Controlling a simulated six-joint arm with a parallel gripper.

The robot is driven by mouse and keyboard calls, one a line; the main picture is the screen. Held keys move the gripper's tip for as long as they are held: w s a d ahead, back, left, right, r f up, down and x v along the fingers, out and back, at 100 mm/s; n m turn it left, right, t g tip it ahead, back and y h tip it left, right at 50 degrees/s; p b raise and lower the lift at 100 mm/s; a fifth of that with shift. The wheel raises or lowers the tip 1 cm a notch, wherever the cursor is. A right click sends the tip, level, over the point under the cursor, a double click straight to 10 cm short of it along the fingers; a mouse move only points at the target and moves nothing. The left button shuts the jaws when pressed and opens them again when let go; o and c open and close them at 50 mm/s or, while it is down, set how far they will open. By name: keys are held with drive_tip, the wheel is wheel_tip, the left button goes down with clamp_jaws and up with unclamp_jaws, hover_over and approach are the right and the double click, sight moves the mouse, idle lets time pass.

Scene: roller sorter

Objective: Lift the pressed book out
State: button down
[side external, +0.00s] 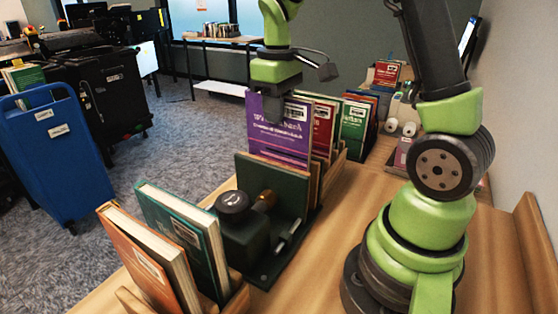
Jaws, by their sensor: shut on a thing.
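A purple book (264,138) with white lettering stands upright in a row of books in a wooden trough. My gripper (272,112) is over its upper part and shut on it, pointing down. The fingertips are small and partly dark here. A dark green press plate (262,180) with a black knob (233,203) and a brass fitting stands in front of the purple book. The lower part of the book is hidden behind the plate, so I cannot tell whether it is clear of the trough bottom.
Red (322,128) and green (354,122) books stand close behind the purple one. A teal book (186,240) and an orange book (150,265) stand in the near end of the trough. A blue cart (50,140) is on the floor at left. The wooden tabletop (325,240) beside my base is bare.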

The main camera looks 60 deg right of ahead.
drive_tip(key=shift+r, duration=4.25)
drive_tip(key=shift+d, duration=0.1)
